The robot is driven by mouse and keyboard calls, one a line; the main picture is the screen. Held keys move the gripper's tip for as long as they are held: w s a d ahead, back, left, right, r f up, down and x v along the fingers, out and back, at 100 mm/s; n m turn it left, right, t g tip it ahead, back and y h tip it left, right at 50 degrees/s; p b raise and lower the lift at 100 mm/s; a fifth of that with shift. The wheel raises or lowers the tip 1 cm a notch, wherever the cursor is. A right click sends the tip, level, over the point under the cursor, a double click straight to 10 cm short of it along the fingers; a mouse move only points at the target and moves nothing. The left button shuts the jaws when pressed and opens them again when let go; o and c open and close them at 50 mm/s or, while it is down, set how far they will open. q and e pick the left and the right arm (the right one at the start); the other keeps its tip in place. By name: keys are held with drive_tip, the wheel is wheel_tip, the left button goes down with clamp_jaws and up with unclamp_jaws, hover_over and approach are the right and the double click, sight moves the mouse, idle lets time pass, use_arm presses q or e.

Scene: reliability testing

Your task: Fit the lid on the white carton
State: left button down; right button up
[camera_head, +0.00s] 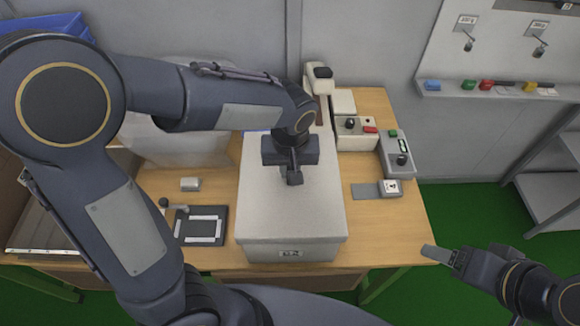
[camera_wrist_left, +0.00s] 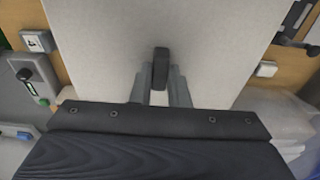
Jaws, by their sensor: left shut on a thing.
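The white carton (camera_head: 262,252) stands at the front middle of the table, with a dark-marked label on its front. The pale lid (camera_head: 285,220) lies over its top and looks level; I cannot tell whether it is fully seated. The lid fills much of the left wrist view (camera_wrist_left: 100,45). My left gripper (camera_head: 295,180) is above the lid, shut on its dark handle (camera_wrist_left: 161,68), which shows between the two fingers in the wrist view. The gripper hides part of the lid top. My right gripper (camera_head: 440,254) is off the table's front right corner, away from the carton; its opening is unclear.
Control boxes (camera_head: 397,155) stand right of the carton. A black plate with white markings (camera_head: 201,226) and a small pale block (camera_head: 190,184) lie left of it. A clear bin (camera_head: 180,140) is behind my left arm. The table's front right (camera_head: 385,230) is bare.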

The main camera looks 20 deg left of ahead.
use_arm(q)
drive_tip(key=shift+f+b, duration=1.2)
drive_tip(key=shift+f, duration=0.25)
idle(1.1)
idle(0.4)
drive_tip(key=c, duration=0.8)
unclamp_jaws()
drive_tip(key=shift+c, duration=0.2)
drive_tip(key=shift+r, duration=0.15)
drive_tip(key=shift+r+p, duration=2.85)
drive_tip(key=shift+r, duration=0.6)
clamp_jaws()
